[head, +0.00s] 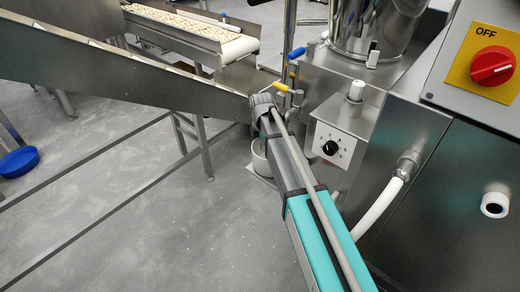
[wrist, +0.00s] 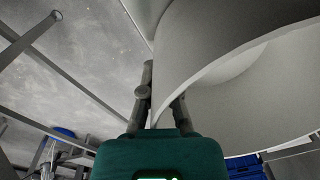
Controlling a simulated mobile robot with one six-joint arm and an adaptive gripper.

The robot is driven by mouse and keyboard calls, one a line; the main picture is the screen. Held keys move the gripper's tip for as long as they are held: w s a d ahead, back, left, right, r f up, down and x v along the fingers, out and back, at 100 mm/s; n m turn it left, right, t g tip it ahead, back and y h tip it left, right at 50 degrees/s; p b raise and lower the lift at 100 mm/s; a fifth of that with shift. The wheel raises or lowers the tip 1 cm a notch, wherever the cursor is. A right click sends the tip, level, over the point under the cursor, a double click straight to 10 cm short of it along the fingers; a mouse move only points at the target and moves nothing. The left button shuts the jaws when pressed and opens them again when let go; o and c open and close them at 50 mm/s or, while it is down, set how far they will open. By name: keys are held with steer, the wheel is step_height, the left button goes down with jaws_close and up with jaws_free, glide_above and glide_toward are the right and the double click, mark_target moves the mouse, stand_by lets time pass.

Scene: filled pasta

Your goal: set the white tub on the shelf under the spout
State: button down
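The white tub (head: 260,158) shows partly behind my arm in the head view, low in front of the steel machine. In the wrist view the tub (wrist: 235,95) is large, with its curved wall and hollow inside at the right. My gripper (wrist: 160,95) has one finger on each side of the tub's wall and looks shut on it. My arm hides the fingertips and much of the tub in the head view. The shelf is mostly hidden, and I cannot tell whether the tub rests on it. I cannot make out the spout clearly.
A control box with a black knob (head: 330,148) stands close to the right of my arm. A white hose (head: 380,208) and a red switch (head: 491,66) are farther right. A sloping steel chute (head: 110,65) runs at the left. A blue bowl (head: 19,161) stands far left.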

steer(key=shift+f, duration=0.15)
steer(key=c, duration=0.8)
jaws_free()
step_height(320, 180, up, 8)
steer(key=p, duration=0.7)
steer(key=shift+w+p, duration=0.15)
steer(key=shift+p, duration=0.15)
steer(key=shift+a, duration=0.1)
steer(key=shift+f, duration=0.1)
